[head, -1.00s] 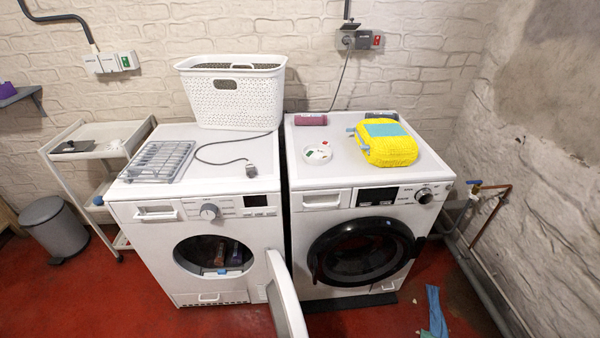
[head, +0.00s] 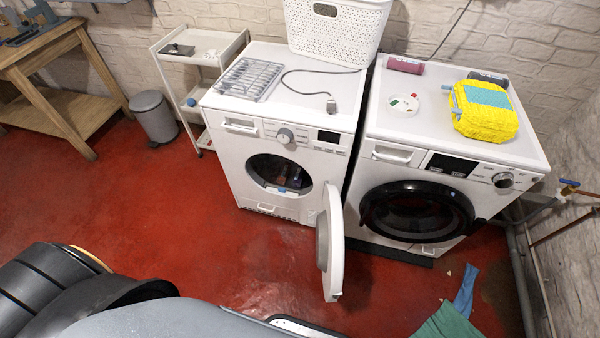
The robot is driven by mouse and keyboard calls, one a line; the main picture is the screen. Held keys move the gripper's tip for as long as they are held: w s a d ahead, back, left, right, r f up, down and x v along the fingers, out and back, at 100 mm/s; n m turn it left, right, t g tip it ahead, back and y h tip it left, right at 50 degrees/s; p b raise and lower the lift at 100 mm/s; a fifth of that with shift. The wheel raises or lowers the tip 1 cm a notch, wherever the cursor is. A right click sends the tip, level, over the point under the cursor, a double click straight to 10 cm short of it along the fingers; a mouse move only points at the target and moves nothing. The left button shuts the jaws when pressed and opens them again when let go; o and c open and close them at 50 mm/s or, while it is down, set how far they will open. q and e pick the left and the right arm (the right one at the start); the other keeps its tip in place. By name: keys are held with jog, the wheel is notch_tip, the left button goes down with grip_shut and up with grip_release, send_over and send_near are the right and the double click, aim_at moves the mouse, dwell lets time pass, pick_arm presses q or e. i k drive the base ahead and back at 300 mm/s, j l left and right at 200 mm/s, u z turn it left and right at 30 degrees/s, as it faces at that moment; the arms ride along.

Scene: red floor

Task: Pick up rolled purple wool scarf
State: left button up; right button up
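A rolled mauve-purple cloth with a pale label (head: 405,64) lies at the back left of the right washing machine's top (head: 385,122). It looks like the scarf, but its wool texture is too small to tell. A similar dark grey roll (head: 488,77) lies farther right, behind a yellow bag. Dark items with a purplish tint lie inside the left machine's drum (head: 285,172) and cannot be told clearly. Neither of my grippers is in view.
The left machine's door (head: 330,243) stands open into the floor space. A yellow bag (head: 485,122) and a white round dish (head: 404,105) are near the mauve roll. A white basket (head: 335,28) stands behind. Blue-green cloth (head: 450,322) lies on the floor.

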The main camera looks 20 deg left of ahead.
aim_at(299, 175)
jog(key=i+j, duration=0.1)
jog(key=j, duration=0.3)
jog(key=i+j, duration=0.15)
jog(key=j, duration=0.25)
jog(key=i+j, duration=0.1)
jog(key=j, duration=0.3)
jog(key=i+j, duration=0.1)
jog(key=j, duration=0.3)
jog(key=i+j, duration=0.15)
jog(key=j, duration=0.25)
jog(key=i+j, duration=0.1)
jog(key=j, duration=0.3)
jog(key=z, duration=0.05)
